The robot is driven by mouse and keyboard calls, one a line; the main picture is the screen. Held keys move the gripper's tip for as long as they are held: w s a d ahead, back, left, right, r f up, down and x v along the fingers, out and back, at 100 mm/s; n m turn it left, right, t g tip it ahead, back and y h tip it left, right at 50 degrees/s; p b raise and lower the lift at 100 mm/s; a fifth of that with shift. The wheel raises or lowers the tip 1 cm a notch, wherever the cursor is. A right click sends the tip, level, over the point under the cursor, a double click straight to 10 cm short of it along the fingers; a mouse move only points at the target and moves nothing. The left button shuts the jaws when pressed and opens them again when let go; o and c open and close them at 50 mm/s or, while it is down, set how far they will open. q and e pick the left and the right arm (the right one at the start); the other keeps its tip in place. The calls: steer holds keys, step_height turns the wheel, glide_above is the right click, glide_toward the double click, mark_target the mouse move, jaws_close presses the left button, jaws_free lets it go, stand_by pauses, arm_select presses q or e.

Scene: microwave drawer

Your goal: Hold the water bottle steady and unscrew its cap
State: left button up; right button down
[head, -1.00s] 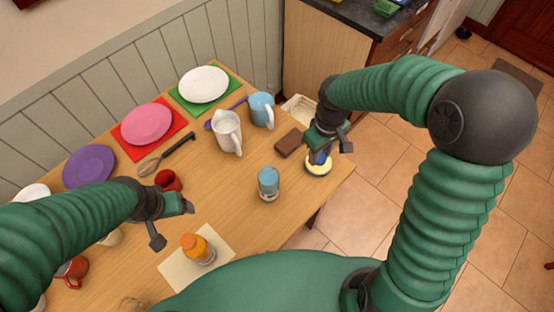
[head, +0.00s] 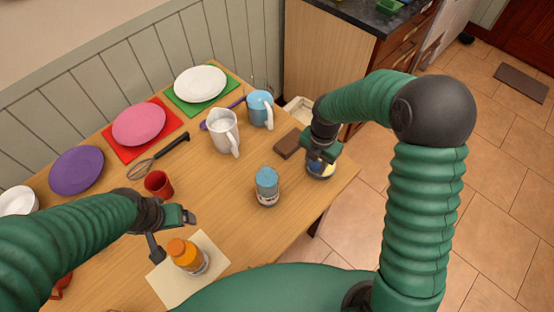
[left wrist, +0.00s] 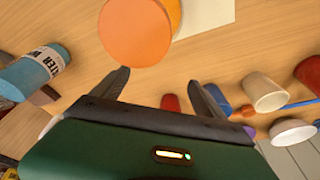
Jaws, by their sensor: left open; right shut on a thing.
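The water bottle (head: 267,190), blue with a white label, stands upright on the table between my two grippers. It also shows at the left of the left wrist view (left wrist: 38,72), its label partly readable. Its cap is not clearly distinct from the blue body. My left gripper (head: 176,234) is open and empty beside an orange bottle (head: 187,257). The orange bottle's round top is ahead of the open fingers in the left wrist view (left wrist: 138,30). My right gripper (head: 322,152) is shut on a small yellow-and-blue thing (head: 321,168) at the table's right edge, mostly hidden by the fingers.
The orange bottle stands on a pale mat (head: 212,270). A red cup (head: 158,184) is behind my left gripper. A white pitcher (head: 222,130), a blue mug (head: 260,108) and a brown block (head: 288,145) stand farther back. The table is clear around the water bottle.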

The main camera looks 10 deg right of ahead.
glide_above(275, 163)
steer(key=shift+d+f, duration=0.1)
steer(key=shift+f, duration=0.5)
step_height(275, 163, down, 4)
steer(key=shift+r, duration=0.25)
